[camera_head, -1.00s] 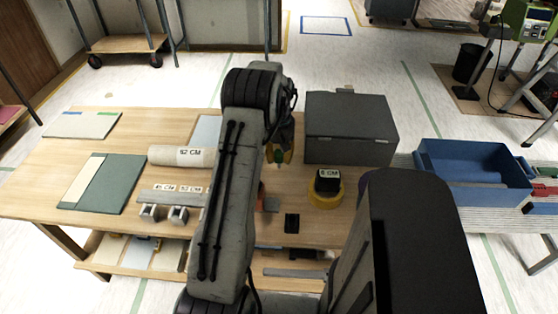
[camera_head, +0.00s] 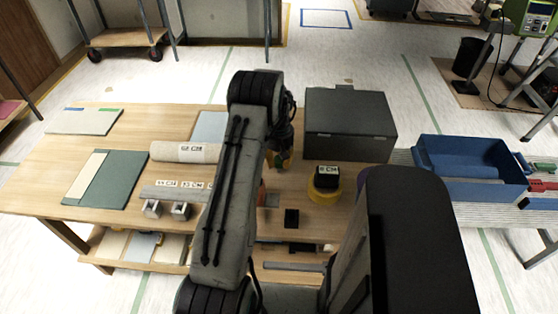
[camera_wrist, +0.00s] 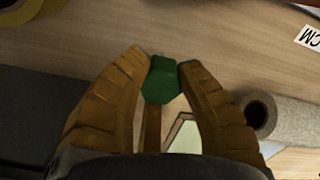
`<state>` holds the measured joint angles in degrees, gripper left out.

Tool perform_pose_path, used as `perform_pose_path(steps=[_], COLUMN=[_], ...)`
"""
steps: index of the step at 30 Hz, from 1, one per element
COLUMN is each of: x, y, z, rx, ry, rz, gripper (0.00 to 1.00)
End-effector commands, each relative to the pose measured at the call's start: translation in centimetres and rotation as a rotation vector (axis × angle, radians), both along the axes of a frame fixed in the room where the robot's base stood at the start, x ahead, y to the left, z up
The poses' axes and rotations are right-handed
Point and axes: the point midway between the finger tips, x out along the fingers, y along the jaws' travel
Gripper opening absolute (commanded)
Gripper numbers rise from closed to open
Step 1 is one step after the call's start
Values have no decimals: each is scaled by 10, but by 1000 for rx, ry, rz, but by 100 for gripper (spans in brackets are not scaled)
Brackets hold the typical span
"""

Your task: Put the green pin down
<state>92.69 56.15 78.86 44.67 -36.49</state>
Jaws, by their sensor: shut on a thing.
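The green pin (camera_wrist: 161,82) is between the two fingertips of my gripper (camera_wrist: 158,70) in the wrist view. The brown fingers are shut on it. A wooden table top shows beyond the pin; I cannot tell whether the pin touches it. In the head view my gripper (camera_head: 278,160) is over the wooden table (camera_head: 130,135), left of the grey box, partly hidden by my arm. The pin is hard to make out there.
A grey box (camera_head: 348,125) stands right of my gripper. A yellow tape roll (camera_head: 325,192) is in front of it. A paper roll (camera_head: 185,152) lies to the left and shows in the wrist view (camera_wrist: 285,118). A blue tray (camera_head: 475,190) stands farther right.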

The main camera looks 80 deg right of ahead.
Motion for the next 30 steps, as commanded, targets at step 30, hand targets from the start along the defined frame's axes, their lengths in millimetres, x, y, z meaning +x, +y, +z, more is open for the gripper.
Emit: perform_pose_path(steps=[30], x=[0], y=[-1], z=[66], rx=[-5], ry=[0], rz=[0], gripper=[51])
